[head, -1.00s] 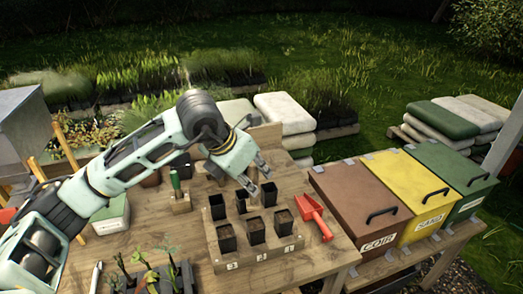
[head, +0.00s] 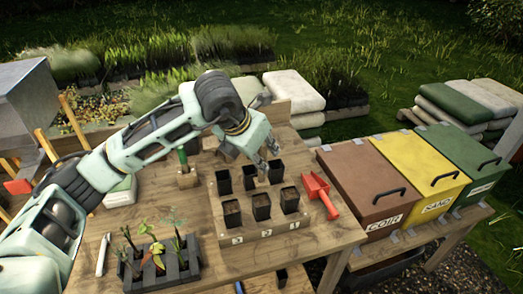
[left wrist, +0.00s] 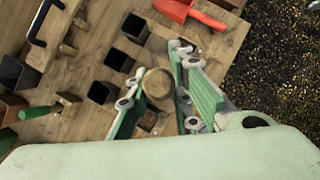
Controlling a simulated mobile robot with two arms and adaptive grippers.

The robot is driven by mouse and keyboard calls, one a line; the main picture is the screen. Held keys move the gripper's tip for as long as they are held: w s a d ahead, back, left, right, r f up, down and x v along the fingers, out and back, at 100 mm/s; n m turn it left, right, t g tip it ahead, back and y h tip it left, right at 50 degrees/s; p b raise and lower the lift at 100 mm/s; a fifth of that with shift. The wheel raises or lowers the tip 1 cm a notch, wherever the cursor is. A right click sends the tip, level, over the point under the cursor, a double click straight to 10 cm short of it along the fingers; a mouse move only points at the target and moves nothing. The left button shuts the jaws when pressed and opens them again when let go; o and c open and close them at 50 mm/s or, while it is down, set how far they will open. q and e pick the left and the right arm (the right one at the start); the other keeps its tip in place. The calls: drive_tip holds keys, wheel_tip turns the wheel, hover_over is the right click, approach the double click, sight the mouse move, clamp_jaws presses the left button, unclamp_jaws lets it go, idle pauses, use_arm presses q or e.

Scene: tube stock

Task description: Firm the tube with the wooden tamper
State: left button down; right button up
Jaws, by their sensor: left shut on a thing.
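The tray's front row holds three black tubes filled with brown soil: left (head: 232,214), middle (head: 261,207) and right (head: 290,200). The back-row tubes (head: 223,183) look dark and empty inside. The tamper's lower end is hidden, so I cannot tell if it touches a tube. My right gripper is not in view.
A red scoop (head: 320,193) lies right of the tray. Brown (head: 360,180), yellow (head: 420,170) and green (head: 462,158) lidded bins stand further right. A dark seedling tray (head: 160,270) is at front left. A green-handled tool (head: 183,160) stands in a wooden block behind.

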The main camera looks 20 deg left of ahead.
sight(259, 173)
use_arm(q)
drive_tip(key=shift+f, duration=0.7)
drive_tip(key=shift+f+b, duration=1.5)
drive_tip(key=shift+b, duration=0.15)
drive_tip(key=shift+r, duration=0.15)
drive_tip(key=shift+b, duration=0.45)
drive_tip(key=shift+f+b, duration=0.75)
drive_tip(key=shift+f, duration=0.05)
drive_tip(key=shift+f, duration=0.2)
drive_tip(key=shift+f+b, duration=0.65)
drive_tip(key=shift+b, duration=0.3)
